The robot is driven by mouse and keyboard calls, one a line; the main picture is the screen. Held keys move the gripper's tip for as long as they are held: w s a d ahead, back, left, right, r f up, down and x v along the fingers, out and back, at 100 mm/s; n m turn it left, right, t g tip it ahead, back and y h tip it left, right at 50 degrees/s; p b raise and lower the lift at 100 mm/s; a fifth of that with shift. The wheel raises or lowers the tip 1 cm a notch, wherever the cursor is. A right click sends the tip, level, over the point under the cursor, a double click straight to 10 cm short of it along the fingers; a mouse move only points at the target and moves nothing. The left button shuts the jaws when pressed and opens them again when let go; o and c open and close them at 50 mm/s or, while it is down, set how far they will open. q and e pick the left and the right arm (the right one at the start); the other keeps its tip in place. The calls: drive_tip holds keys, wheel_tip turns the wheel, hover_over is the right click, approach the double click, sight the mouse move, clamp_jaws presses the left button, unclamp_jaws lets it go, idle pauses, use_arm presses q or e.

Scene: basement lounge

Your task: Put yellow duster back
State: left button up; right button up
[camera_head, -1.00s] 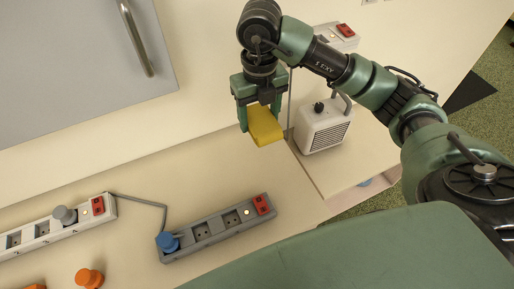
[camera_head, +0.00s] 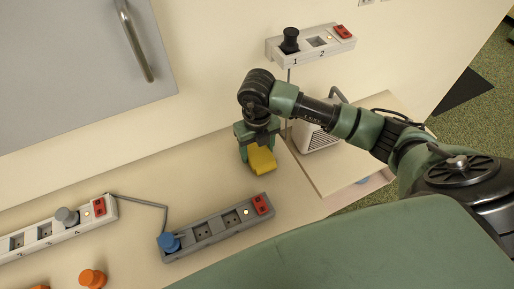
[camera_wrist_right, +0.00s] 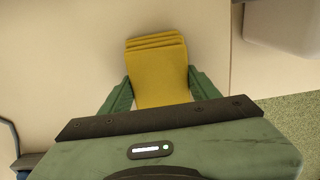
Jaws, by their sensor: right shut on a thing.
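The yellow duster (camera_head: 262,160) is a folded yellow cloth near the back of the counter, beside the wall. My right gripper (camera_head: 256,148) is shut on it from above. In the right wrist view the duster (camera_wrist_right: 158,72) sits between the two green fingers of my right gripper (camera_wrist_right: 160,92), its folded layers showing at the far end. I cannot tell whether the duster touches the counter (camera_head: 130,172). My left gripper is not in view.
A grey power strip (camera_head: 215,228) with a blue plug lies in front of the duster. A white strip (camera_head: 60,228) lies at the left. A small white heater (camera_head: 318,138) stands right of the gripper, partly behind my arm. A wall socket strip (camera_head: 310,45) is above.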

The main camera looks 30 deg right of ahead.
sight(257, 150)
drive_tip(key=shift+f, duration=0.1)
drive_tip(key=o, duration=1.2)
drive_tip(key=shift+r, duration=0.2)
drive_tip(key=shift+w+r, duration=0.15)
drive_tip(key=shift+r, duration=0.15)
wheel_tip(257, 150, up, 11)
drive_tip(key=shift+r+b, duration=0.15)
drive_tip(key=shift+b, duration=1.05)
